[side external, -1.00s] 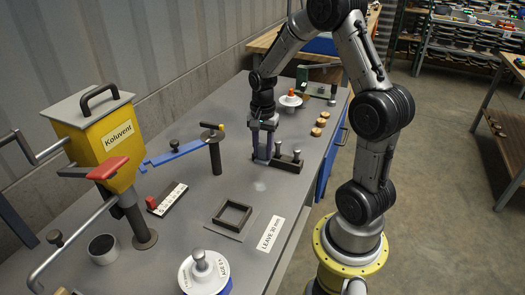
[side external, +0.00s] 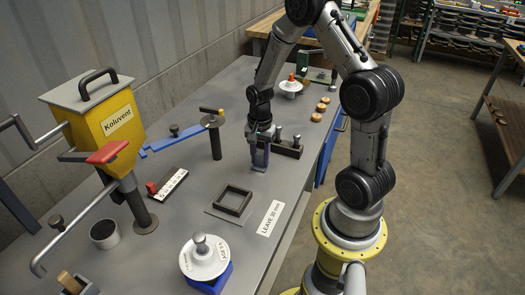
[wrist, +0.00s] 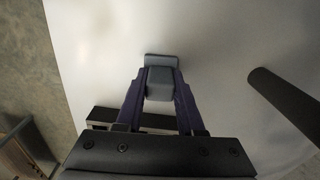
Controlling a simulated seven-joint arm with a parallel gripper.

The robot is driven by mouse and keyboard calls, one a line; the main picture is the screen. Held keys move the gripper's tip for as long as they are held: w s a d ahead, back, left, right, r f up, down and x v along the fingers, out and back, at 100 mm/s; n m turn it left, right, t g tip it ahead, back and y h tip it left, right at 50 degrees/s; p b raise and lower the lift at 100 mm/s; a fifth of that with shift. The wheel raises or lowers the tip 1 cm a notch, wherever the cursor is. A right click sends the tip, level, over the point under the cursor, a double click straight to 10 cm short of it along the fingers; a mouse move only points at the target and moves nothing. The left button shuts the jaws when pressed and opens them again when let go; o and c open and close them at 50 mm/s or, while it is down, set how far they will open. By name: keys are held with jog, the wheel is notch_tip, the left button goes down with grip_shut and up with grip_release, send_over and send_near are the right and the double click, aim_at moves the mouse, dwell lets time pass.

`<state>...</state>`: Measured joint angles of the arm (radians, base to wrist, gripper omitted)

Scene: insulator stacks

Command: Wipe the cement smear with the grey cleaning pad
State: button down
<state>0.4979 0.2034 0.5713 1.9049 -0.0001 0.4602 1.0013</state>
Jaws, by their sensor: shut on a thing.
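My gripper (side external: 260,160) is low over the grey bench, with purple fingers pointing down. In the wrist view my gripper (wrist: 160,88) is shut on the grey cleaning pad (wrist: 161,62), which sits between the fingertips. The pad looks to be at or very near the bench top; exact contact cannot be told. No cement smear is visible now in either view. The patch where a pale smear showed earlier is about where the fingers and pad are, so they may cover it.
A dark rack with upright pegs (side external: 287,148) stands close behind my gripper. A dark post (side external: 215,142) with a blue arm is to the left. A dark square frame (side external: 233,201) and a "LEAVE 30 mm" label (side external: 270,218) lie nearer the camera, with bare bench between.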

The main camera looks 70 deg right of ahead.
jog(key=a, duration=0.4)
jog(key=shift+d, duration=3)
notch_tip(320, 180, up, 8)
jog(key=shift+s+a, duration=0.1)
